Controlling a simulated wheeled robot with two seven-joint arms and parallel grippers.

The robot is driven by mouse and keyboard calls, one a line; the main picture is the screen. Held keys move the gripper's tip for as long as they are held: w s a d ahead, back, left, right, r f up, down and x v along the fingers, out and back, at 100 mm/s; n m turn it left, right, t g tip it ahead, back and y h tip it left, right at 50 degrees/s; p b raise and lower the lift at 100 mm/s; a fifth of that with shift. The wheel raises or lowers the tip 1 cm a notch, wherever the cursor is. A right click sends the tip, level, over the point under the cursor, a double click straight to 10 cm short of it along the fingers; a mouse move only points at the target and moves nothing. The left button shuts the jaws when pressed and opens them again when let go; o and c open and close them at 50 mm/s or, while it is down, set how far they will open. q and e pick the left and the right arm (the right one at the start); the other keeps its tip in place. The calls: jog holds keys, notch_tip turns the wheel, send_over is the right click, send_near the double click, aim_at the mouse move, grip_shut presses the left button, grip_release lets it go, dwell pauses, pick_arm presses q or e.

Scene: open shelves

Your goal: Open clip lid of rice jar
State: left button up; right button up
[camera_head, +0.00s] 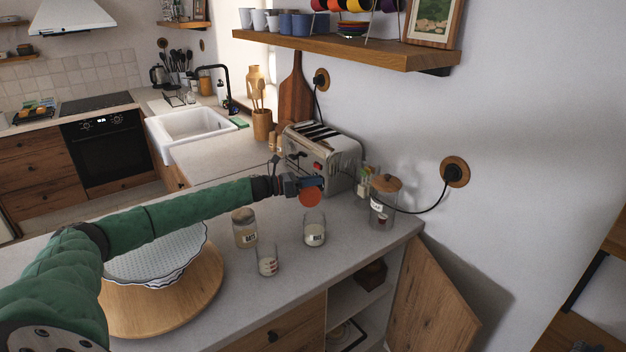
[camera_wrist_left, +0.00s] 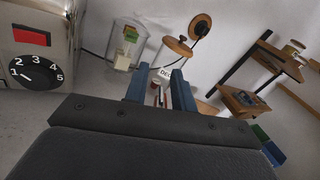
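A small clear jar (camera_head: 314,235) with a white label, probably the rice jar, stands on the grey counter in front of the toaster; its lettering is too small to read surely. A round orange-red disc (camera_head: 311,198), seemingly its lid, stands raised over the jar's back rim. My left gripper (camera_head: 314,184) is just above and behind this disc, partly overlapping it in the head view. Its blue fingers (camera_wrist_left: 163,88) are parted in the left wrist view, with no jar lid seen between them. Whether they touch the disc is unclear. My right gripper is not in view.
A toaster (camera_head: 322,155) stands close behind my left gripper. A jar with a wooden lid (camera_head: 384,205) stands to the right, a jar labelled oats (camera_head: 245,230) to the left, and a glass (camera_head: 267,262) in front. A cupboard door (camera_head: 430,295) hangs open below.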

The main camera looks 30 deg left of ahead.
pick_arm(q)
grip_shut()
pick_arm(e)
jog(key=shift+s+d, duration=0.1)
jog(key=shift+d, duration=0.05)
pick_arm(q)
jog(key=shift+d+f, duration=0.1)
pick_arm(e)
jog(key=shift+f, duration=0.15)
